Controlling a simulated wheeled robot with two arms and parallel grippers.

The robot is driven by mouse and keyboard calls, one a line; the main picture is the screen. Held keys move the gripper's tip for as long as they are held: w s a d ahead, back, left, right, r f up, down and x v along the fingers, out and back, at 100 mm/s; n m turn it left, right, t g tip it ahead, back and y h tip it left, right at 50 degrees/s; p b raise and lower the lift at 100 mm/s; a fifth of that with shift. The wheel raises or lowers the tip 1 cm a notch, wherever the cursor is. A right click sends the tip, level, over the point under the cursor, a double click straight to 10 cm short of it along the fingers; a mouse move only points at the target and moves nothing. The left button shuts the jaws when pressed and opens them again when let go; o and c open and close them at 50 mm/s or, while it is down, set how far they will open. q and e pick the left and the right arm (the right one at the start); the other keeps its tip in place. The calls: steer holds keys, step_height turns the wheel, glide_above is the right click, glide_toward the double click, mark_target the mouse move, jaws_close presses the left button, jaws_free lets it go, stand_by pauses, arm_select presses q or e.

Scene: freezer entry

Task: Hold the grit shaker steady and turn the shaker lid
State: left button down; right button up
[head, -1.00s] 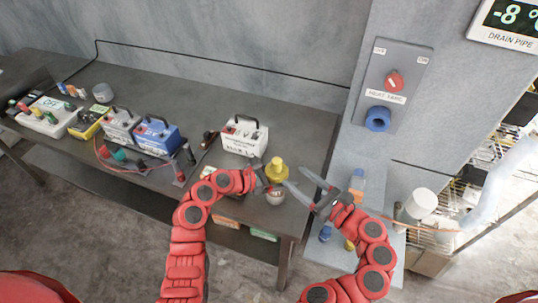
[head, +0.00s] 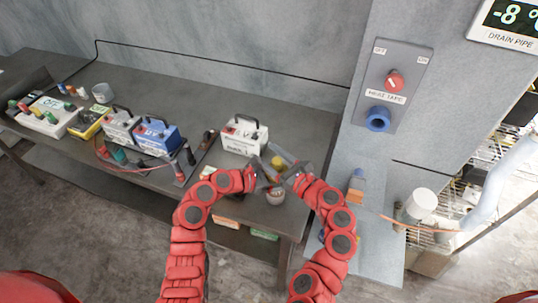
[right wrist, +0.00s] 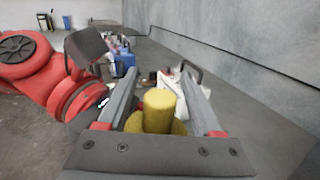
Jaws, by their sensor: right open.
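The grit shaker's yellow lid (head: 278,162) shows in the head view near the right end of the bench. In the right wrist view its rounded yellow knob (right wrist: 158,108) stands upright above a wider yellow base, between my right fingers. My right gripper (head: 281,163) is open around the lid, with a gap visible on the knob's sides. My left gripper (head: 262,174) is just left of the shaker; its fingertips are partly hidden, so I cannot tell its grip. The shaker's body is mostly hidden by the grippers.
A white battery box (head: 243,136) stands behind left, with a blue battery (head: 157,136) farther left. The grey wall panel (head: 394,90) with a red knob is to the right.

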jaws_close()
steer(key=shift+m+t+h, duration=0.3)
steer(key=shift+h, duration=0.1)
steer(key=shift+w+r+t+h, duration=0.1)
steer(key=shift+t+h, duration=0.2)
steer(key=m+h, duration=0.1)
steer(key=m+t+h, duration=0.2)
steer(key=shift+w+d+h, duration=0.2)
steer(key=shift+d+h, duration=0.1)
steer(key=shift+h, duration=0.1)
steer(key=m+t+h, duration=0.1)
steer(key=h, duration=0.1)
steer(key=d+m+h, duration=0.1)
steer(key=m+h, duration=0.1)
steer(key=shift+w+t, duration=0.2)
steer(key=shift+t, duration=0.2)
steer(key=shift+m+h, duration=0.4)
steer(key=shift+h, duration=0.2)
steer(key=shift+d, duration=0.15)
